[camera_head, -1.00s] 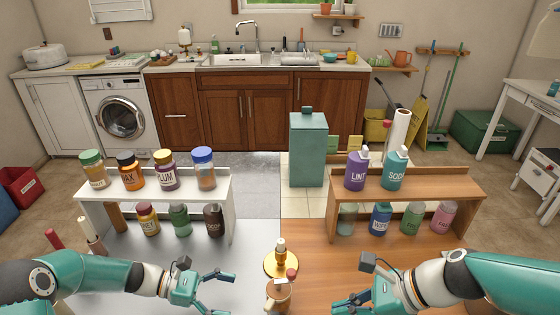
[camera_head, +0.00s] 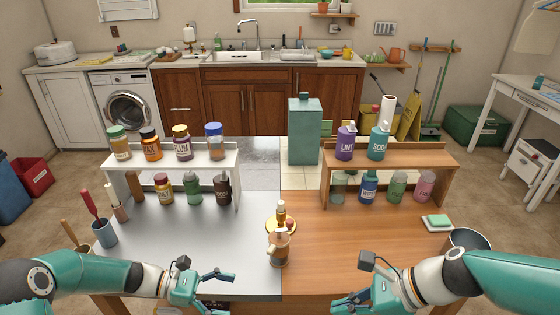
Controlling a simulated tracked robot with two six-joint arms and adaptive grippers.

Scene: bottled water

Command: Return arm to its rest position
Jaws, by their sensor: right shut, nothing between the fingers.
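My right gripper (camera_head: 349,303) is low in the head view, right of centre, near the front edge of the wooden table half (camera_head: 340,265). It is shut and nothing shows in it. The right arm comes in from the right edge. My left gripper (camera_head: 221,291) is low and left of centre, by the front edge of the grey table half (camera_head: 180,255). Its fingers are apart and empty. Between the grippers and farther back, a brown mug-like vessel (camera_head: 278,252) stands near the table seam. Neither gripper touches it.
A small amber bottle (camera_head: 281,212) stands on a gold dish behind the vessel. A white shelf (camera_head: 230,160) and a wooden shelf (camera_head: 440,158) hold several labelled bottles. A teal canister (camera_head: 305,130) stands at the back. A sponge (camera_head: 438,221) lies right. Both table halves have clear room in front.

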